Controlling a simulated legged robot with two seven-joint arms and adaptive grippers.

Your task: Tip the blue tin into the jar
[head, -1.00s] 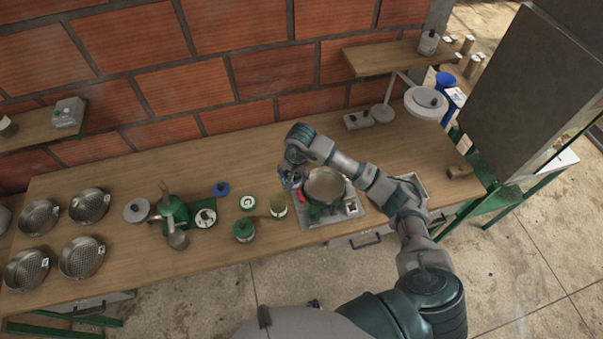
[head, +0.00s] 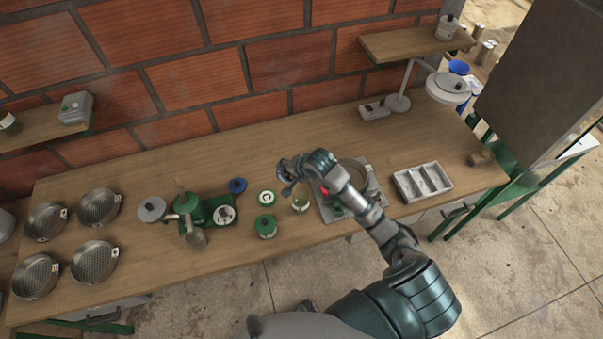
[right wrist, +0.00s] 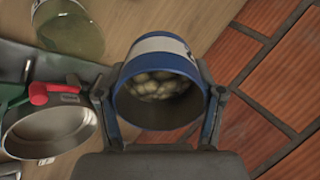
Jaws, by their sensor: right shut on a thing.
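My right gripper (head: 285,178) is shut on the blue tin (right wrist: 160,55), which shows between its fingers (right wrist: 160,105) in the right wrist view. The tin is blue with a pale band, and pale beans lie inside it. Its open mouth faces the wrist camera; I cannot tell its exact tilt. In the head view the tin is hidden by the gripper. The clear jar (head: 300,202) stands on the counter just right of and nearer than the gripper; it also shows at the upper left of the right wrist view (right wrist: 70,28). My left gripper is not in view.
Right of the jar is a metal tray (head: 372,200) bearing a pan with a red part (right wrist: 48,128). Left are a green lidded jar (head: 265,228), a green machine (head: 190,208) and several round sieves (head: 98,207). A compartment tray (head: 422,183) stands right. The brick wall (head: 270,70) is behind.

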